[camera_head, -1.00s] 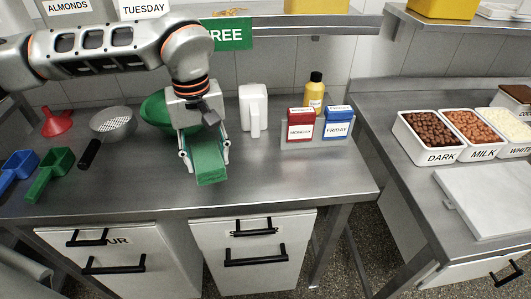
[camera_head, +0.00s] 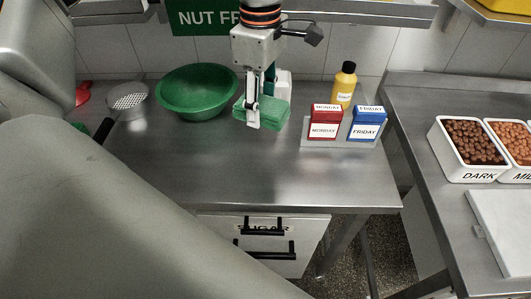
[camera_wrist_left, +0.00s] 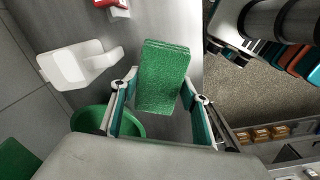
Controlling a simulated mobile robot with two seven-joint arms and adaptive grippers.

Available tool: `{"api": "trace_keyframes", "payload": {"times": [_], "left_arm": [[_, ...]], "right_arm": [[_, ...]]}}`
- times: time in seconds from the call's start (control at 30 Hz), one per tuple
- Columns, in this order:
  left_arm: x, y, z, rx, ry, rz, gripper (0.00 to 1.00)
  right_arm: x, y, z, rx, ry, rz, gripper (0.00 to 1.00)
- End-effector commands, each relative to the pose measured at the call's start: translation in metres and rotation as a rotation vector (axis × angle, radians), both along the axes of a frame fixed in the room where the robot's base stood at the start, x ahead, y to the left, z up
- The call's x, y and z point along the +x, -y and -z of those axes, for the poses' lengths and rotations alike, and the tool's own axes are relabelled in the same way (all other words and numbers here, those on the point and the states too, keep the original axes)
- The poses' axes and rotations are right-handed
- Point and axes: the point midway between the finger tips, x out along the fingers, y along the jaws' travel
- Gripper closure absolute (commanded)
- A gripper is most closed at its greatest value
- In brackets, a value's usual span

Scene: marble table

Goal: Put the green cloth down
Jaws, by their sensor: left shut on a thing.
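The green cloth (camera_head: 273,113) is a folded, thick pad. My left gripper (camera_head: 255,112) points down and is shut on it, over the back part of the metal table (camera_head: 230,165). In the left wrist view the cloth (camera_wrist_left: 163,75) sits between the two fingers (camera_wrist_left: 160,108). I cannot tell whether the cloth touches the table top. It is right of the green bowl (camera_head: 197,92) and in front of the white jug (camera_head: 284,82), which the gripper partly hides. My right gripper is not in view.
A holder with a red MONDAY box (camera_head: 324,122) and a blue FRIDAY box (camera_head: 367,124) stands close to the right, with a yellow bottle (camera_head: 344,87) behind. The table front is clear. My arm hides the lower left.

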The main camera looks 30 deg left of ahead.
Motion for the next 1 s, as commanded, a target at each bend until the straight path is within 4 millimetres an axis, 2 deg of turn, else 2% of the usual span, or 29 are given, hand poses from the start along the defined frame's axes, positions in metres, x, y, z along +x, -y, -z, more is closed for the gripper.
{"api": "trace_keyframes", "payload": {"times": [0.03, 0.1, 0.4, 0.5, 0.73, 1.0], "left_arm": [[-0.001, 0.000, 0.015, 0.000, -0.005, 0.003, 0.80], [-0.001, 0.000, 0.032, 0.001, -0.004, 0.002, 0.80], [-0.001, 0.000, 0.098, 0.000, -0.002, 0.003, 0.80], [0.000, 0.000, 0.110, 0.001, 0.000, 0.004, 0.80], [0.000, 0.000, 0.124, 0.000, -0.001, 0.003, 0.80], [0.000, 0.000, 0.158, 0.000, 0.000, 0.004, 0.80]], "right_arm": [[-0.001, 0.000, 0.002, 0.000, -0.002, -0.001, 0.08], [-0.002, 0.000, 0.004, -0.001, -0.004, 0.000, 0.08], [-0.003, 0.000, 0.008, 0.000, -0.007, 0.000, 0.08], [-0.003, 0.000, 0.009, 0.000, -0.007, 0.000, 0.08], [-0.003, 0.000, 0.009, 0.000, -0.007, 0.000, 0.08], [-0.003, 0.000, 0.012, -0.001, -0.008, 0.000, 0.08]]}}
